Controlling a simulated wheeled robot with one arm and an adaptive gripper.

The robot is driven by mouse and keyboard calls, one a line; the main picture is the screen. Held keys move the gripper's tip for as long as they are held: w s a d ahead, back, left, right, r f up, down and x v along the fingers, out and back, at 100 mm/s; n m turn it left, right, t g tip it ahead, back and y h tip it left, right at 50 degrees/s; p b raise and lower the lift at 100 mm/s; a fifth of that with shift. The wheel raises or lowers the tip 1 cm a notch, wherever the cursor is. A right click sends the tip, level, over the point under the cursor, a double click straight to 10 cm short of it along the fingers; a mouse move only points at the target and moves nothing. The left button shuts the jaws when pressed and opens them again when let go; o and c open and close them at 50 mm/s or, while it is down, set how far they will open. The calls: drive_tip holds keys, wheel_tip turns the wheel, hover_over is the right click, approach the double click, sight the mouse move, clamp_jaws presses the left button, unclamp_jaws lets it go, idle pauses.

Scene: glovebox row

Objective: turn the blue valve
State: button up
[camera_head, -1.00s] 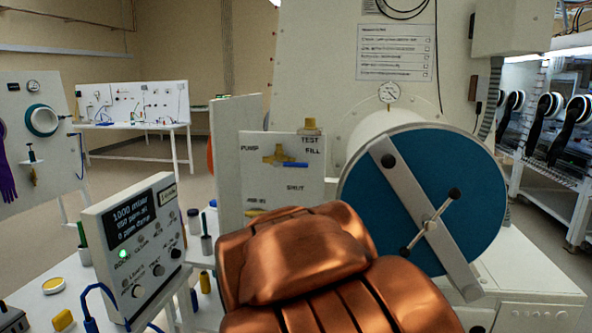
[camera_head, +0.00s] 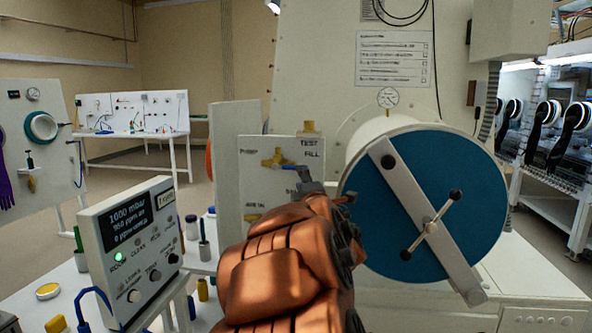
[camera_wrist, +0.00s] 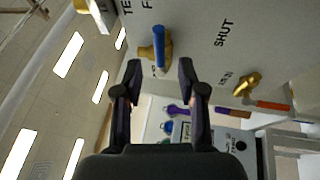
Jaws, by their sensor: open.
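The blue valve has a brass body (camera_head: 274,157) and a blue lever (camera_head: 289,163) on an upright off-white panel with words such as PUMP, TEST, FILL and SHUT. In the head view the lever points right from the body, and my gripper (camera_head: 311,182) is just below and right of it, covering part of the panel. In the wrist view the blue lever (camera_wrist: 159,50) lines up with the gap between the two dark fingers of my gripper (camera_wrist: 159,70). The fingers are apart, with nothing gripped. I cannot tell whether the fingertips reach past the lever.
A second brass valve (camera_head: 253,217) is lower on the panel; it also shows in the wrist view (camera_wrist: 247,84). A large blue round door (camera_head: 375,215) with a crossbar stands close right of my gripper. A control box (camera_head: 130,245) with a display stands at the left.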

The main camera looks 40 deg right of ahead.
sight(290, 168)
drive_tip(key=shift+p+x, duration=0.8)
drive_tip(key=shift+x, duration=2.95)
clamp_jaws()
